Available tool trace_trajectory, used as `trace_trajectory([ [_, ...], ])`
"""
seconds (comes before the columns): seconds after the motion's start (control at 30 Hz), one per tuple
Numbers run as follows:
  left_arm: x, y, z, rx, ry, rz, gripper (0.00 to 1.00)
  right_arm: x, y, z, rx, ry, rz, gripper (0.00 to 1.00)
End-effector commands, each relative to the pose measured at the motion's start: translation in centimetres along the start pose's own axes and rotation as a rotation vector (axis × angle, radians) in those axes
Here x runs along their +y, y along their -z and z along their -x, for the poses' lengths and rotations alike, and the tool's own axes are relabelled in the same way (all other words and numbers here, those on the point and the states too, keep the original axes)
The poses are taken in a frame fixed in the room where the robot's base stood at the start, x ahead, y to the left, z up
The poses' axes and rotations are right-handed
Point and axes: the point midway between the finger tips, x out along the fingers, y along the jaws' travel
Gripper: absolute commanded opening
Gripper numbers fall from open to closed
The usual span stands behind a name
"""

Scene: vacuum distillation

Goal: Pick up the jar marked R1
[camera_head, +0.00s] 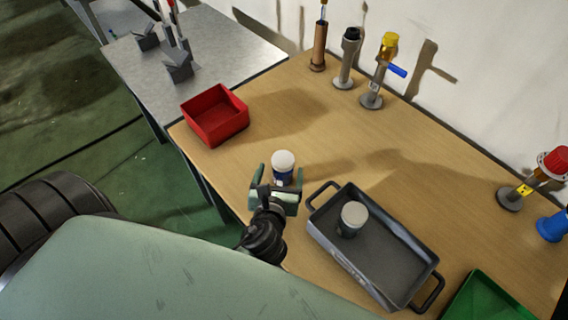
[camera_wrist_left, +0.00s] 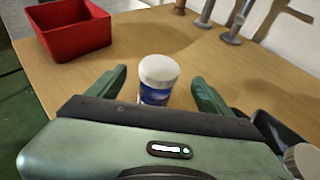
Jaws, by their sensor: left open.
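A small jar (camera_head: 283,168) with a white lid and a blue label stands on the wooden table. In the left wrist view the same jar (camera_wrist_left: 158,80) stands upright between and just beyond the two green fingertips. My left gripper (camera_head: 276,179) is open, with its fingers on either side of the jar. I see no grip on it. A second jar (camera_head: 352,218) with a white lid stands in the grey tray to the right. I cannot read a mark on either jar. My right gripper is not in view.
The grey tray (camera_head: 333,258) with black handles lies close to the right of my left gripper. A red bin (camera_head: 215,116) stands at the table's left edge, a green bin (camera_head: 490,300) at lower right. Valves and fittings (camera_head: 372,101) stand along the wall. The table's middle is clear.

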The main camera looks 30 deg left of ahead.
Motion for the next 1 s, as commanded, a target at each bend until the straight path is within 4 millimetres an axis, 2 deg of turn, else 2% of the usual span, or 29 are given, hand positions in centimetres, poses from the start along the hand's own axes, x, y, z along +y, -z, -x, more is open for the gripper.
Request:
trace_trajectory([
  [0.5, -0.1, 0.1, -6.6, 0.0, -0.001, 0.007, 0.8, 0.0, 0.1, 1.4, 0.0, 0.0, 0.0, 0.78],
  [0.77, 0.0, 0.2, -7.0, 0.002, -0.002, 0.008, 0.8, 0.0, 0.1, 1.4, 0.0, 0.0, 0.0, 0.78],
  [0.8, 0.0, 0.2, -7.0, 0.002, -0.002, 0.008, 0.77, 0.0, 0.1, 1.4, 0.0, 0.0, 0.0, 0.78],
  [0.87, 0.0, 0.2, -7.0, 0.002, -0.002, 0.008, 0.61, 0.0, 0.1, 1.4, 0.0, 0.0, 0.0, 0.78],
  [1.0, 0.0, 0.2, -7.0, 0.002, -0.002, 0.007, 0.22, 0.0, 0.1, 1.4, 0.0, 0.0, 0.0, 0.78],
])
